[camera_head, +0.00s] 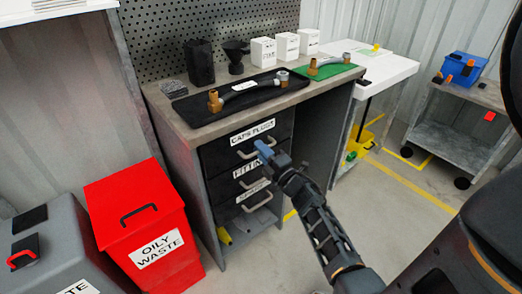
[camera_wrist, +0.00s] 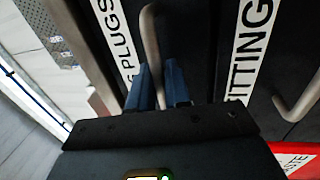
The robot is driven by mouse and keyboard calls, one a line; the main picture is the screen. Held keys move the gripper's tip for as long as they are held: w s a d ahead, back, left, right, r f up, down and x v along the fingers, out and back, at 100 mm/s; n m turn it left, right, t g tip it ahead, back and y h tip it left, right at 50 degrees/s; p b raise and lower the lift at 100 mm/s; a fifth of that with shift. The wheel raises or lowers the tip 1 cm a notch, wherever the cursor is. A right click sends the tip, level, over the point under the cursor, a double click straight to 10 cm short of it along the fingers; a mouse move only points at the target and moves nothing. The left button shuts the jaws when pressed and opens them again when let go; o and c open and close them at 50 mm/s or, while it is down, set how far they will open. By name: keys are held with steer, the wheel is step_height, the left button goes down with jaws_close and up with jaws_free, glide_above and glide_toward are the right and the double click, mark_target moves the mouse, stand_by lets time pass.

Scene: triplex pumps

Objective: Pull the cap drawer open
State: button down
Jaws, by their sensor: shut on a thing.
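The cap drawer (camera_head: 220,155) is the top drawer of the workbench, labelled "CAPS PLUGS", and its front looks about flush with the drawers below. Its pale bar handle (camera_head: 246,154) also shows in the wrist view (camera_wrist: 150,35). My gripper (camera_head: 263,147) reaches in from the lower right, with its blue fingertips at the right part of this handle. In the wrist view, my gripper's blue fingers (camera_wrist: 160,82) stand on both sides of the handle bar and are shut on it. The fingers hide part of the bar.
The fittings drawer (camera_head: 232,184) and a third drawer lie below, each with its own handle. On the benchtop are a black tray (camera_head: 243,98) with a hose and a green mat (camera_head: 325,72). A red oily waste bin (camera_head: 140,222) stands at the left front. Open floor lies right.

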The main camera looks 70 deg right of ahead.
steer(key=r+v, duration=0.2)
steer(key=v, duration=0.8)
steer(key=s+r+v, duration=0.1)
steer(key=r+v, duration=0.1)
steer(key=v, duration=0.9)
steer(key=shift+b, duration=0.35)
steer(key=shift+a, duration=0.15)
steer(key=c, duration=1.3)
jaws_free()
steer(key=b+v, duration=0.1)
steer(key=v, duration=0.6)
steer(key=shift+s+a, duration=0.15)
steer(key=shift+s, duration=0.2)
steer(key=shift+w, duration=0.1)
